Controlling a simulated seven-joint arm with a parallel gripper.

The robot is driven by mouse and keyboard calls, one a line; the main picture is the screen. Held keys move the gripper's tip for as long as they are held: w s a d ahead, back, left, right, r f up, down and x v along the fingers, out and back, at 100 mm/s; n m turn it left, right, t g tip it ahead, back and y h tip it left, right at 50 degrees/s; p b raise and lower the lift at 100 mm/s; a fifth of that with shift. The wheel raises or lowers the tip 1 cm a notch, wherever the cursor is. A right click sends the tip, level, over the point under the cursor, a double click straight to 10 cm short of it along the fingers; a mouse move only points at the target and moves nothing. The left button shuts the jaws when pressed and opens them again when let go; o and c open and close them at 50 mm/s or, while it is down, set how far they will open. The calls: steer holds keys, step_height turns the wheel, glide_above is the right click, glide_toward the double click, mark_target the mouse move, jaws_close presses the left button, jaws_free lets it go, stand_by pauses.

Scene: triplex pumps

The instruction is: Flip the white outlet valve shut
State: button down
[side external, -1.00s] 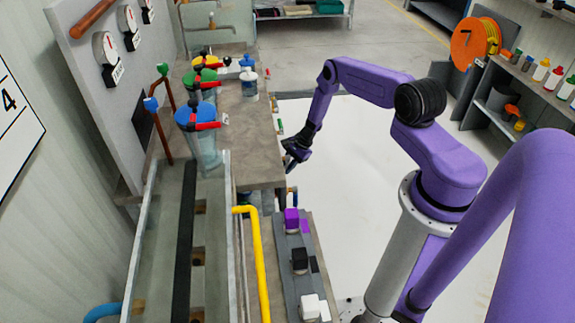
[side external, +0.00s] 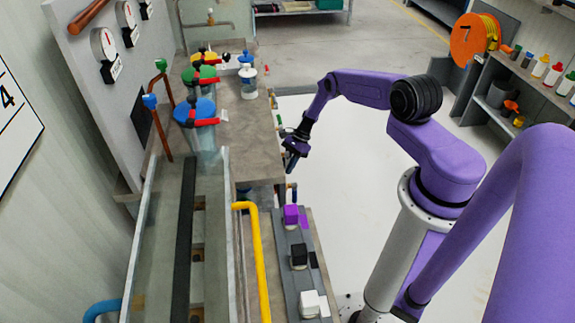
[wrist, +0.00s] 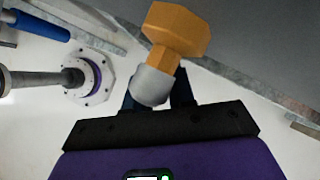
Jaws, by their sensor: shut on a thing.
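My gripper (wrist: 156,92) is shut around the pale grey-white end (wrist: 150,86) of a fitting with an orange-yellow body (wrist: 178,30) in the wrist view. The fingertips are partly hidden behind that pale end. In the side view my gripper (side external: 293,154) hangs beside the right edge of the worktop, and what it grips is too small to make out there. I cannot tell from the side view which part is the white outlet valve or how its handle stands.
A strip with purple (side external: 291,214), black (side external: 299,255) and white (side external: 310,303) blocks lies at the front. A yellow pipe (side external: 259,265) runs beside it. Vessels with blue (side external: 194,112) and green tops stand on the worktop (side external: 245,150).

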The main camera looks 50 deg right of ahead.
steer(key=shift+r, duration=0.1)
steer(key=c, duration=1)
jaws_free()
steer(key=shift+c, duration=0.2)
steer(key=v, duration=1.7)
steer(key=shift+d, duration=0.25)
